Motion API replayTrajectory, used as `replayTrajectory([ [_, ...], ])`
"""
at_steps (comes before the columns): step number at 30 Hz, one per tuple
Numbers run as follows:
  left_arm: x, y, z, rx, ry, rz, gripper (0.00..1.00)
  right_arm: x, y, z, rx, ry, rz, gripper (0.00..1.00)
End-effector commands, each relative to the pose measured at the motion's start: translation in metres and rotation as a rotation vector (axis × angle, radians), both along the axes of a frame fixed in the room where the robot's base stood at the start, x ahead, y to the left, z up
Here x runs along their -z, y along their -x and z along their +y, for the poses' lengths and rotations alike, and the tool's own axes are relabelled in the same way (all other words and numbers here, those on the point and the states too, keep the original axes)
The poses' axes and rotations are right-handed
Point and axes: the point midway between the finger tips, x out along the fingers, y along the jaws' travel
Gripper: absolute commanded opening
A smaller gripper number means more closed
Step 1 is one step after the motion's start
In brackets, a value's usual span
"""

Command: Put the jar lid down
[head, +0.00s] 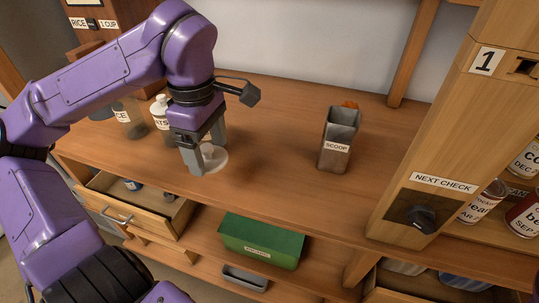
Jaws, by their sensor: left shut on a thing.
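My left gripper (205,156) comes down over the left part of the wooden counter and is shut on a pale, round piece, which looks like the jar lid (214,160). The lid is at or just above the counter; I cannot tell if it touches. The fingers hide part of it. A glass jar with a label ending in "CE" (128,120) and a white-topped container labelled "TS" (160,122) stand left of the gripper, partly hidden by my arm. My right gripper is not in view.
A grey holder labelled "SCOOP" (338,150) stands right of centre on the counter (275,145). An open drawer (120,205) and a green box (262,240) are below. The counter between gripper and holder is clear.

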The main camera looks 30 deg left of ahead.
Motion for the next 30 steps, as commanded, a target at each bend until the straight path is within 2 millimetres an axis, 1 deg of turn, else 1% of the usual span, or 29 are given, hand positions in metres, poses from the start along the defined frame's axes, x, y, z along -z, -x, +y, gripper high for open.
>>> replayTrajectory([
  [5,0.018,-0.038,-0.006,-0.009,-0.007,0.002,0.48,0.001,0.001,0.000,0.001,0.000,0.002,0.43],
  [7,0.028,-0.058,-0.010,-0.010,-0.007,0.005,0.48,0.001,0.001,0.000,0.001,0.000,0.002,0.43],
  [9,0.035,-0.076,-0.015,-0.008,-0.003,0.009,0.48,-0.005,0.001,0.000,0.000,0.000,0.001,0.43],
  [10,0.041,-0.084,-0.017,-0.007,-0.003,0.009,0.48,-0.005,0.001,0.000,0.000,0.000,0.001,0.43],
  [12,0.060,-0.096,-0.020,-0.005,-0.001,0.008,0.48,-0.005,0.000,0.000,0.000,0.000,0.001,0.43],
  [15,0.078,-0.111,-0.024,-0.004,-0.001,0.006,0.48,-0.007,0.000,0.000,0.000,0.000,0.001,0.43],
  [20,0.094,-0.125,-0.027,-0.002,-0.001,0.002,0.48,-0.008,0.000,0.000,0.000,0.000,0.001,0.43],
  [21,0.101,-0.129,-0.028,-0.002,0.000,0.004,0.48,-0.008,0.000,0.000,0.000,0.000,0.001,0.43],
  [25,0.123,-0.128,-0.028,-0.001,0.002,0.003,0.48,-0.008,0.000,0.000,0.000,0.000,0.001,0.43],
  [27,0.127,-0.128,-0.028,-0.002,0.002,0.001,0.48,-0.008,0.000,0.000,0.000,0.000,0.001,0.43],
  [30,0.127,-0.128,-0.028,-0.002,0.002,-0.001,0.48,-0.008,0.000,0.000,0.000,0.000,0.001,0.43],
])
